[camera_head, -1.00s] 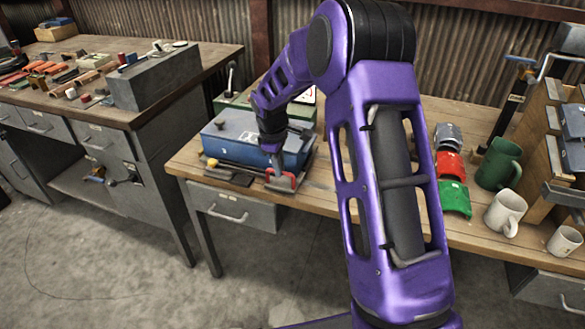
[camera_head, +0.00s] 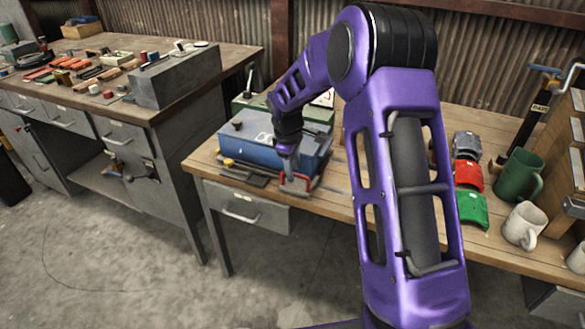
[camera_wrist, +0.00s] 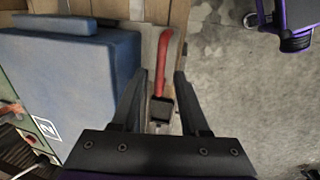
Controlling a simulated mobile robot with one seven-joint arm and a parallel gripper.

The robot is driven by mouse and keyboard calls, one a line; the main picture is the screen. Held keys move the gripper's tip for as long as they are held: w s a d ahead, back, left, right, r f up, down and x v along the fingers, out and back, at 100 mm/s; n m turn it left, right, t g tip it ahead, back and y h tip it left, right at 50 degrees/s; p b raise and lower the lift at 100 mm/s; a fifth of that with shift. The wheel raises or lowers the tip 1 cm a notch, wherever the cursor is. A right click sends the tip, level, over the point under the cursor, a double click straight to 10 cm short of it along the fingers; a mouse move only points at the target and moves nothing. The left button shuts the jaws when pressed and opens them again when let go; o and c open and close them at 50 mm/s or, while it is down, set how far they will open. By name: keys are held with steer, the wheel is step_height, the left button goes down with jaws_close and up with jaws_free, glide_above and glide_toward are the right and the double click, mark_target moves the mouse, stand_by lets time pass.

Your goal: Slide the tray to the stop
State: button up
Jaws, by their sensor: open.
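A flat grey piece with a red handle (camera_wrist: 162,62) lies at the front of the bench, beside a blue box (camera_wrist: 68,85). I cannot tell for sure whether this piece is the tray, and no stop can be made out clearly. In the wrist view the red handle runs down to a black block (camera_wrist: 161,108). My gripper (camera_wrist: 160,76) is open, with one finger on each side of the handle in the picture. Contact cannot be told. In the head view my gripper (camera_head: 292,181) is low over the bench front, before the blue box (camera_head: 262,143).
A dark flat piece with a yellow knob (camera_head: 228,162) lies left of my gripper. Red (camera_head: 468,176) and green (camera_head: 472,208) curved parts and mugs (camera_head: 524,224) stand to the right. A cluttered bench (camera_head: 205,120) is at the left. The floor in front is clear.

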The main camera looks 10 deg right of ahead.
step_height(320, 180, up, 17)
steer(key=s+a+p, duration=0.1)
steer(key=s+p, duration=0.1)
steer(key=s, duration=0.1)
steer(key=shift+a+p, duration=0.3)
steer(key=shift+a, duration=0.1)
steer(key=shift+w, duration=0.1)
